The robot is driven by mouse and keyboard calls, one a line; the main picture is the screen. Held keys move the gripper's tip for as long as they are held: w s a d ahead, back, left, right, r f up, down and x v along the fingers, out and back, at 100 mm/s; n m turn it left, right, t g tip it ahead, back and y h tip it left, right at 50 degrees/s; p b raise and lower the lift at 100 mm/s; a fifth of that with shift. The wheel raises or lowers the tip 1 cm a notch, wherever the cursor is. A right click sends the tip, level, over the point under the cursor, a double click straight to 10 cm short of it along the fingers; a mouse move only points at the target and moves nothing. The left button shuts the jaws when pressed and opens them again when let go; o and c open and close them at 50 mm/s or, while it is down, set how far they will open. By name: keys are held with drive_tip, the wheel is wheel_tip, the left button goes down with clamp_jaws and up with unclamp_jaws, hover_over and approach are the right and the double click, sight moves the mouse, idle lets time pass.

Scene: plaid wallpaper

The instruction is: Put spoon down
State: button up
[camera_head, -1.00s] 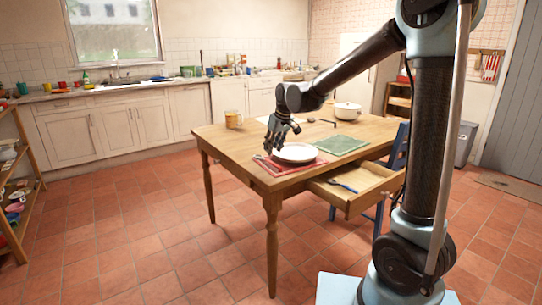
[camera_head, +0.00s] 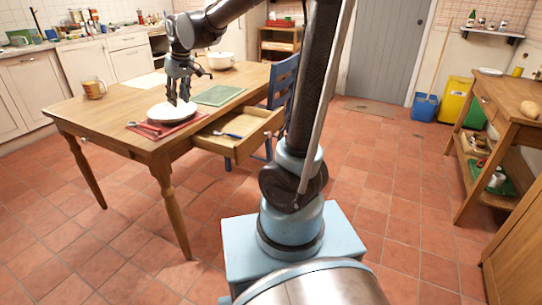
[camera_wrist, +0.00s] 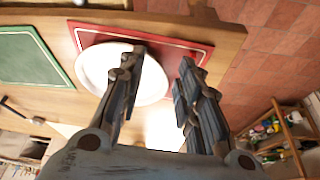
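A small utensil (camera_head: 150,128), too small to identify surely as the spoon, lies at the left of the white plate (camera_head: 172,111) on the red placemat (camera_head: 190,124). Another utensil with a blue handle (camera_head: 228,135) lies in the open table drawer (camera_head: 245,145). My gripper (camera_head: 179,98) is above the plate, fingers pointing down. In the wrist view my gripper (camera_wrist: 160,75) has its fingers apart, with nothing seen between them. The plate (camera_wrist: 95,68) and red placemat (camera_wrist: 180,45) lie beyond the fingers, which partly cover them. I cannot make out a spoon there.
A blue chair (camera_head: 283,82) stands by the drawer. A wooden side table (camera_head: 497,110) is at the right. The tiled floor between is clear.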

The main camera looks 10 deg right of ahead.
drive_tip(key=s+d+f+m, duration=0.15)
drive_tip(key=s+d, duration=0.35)
drive_tip(key=d, duration=0.6)
drive_tip(key=s+d+f+m+h, duration=0.1)
drive_tip(key=s+d+f+m, duration=0.2)
drive_tip(key=s+d+f, duration=0.3)
drive_tip(key=s+d+f+m+h, duration=0.1)
drive_tip(key=s+d+f+m, duration=0.2)
drive_tip(key=s+d+f, duration=0.4)
drive_tip(key=s+d, duration=0.5)
drive_tip(key=s, duration=0.3)
drive_tip(key=shift+d+g+h, duration=0.3)
drive_tip(key=shift+d+g, duration=0.05)
drive_tip(key=shift+g, duration=0.05)
drive_tip(key=shift+w, duration=0.1)
drive_tip(key=shift+w+f, duration=0.25)
drive_tip(key=shift+w, duration=0.15)
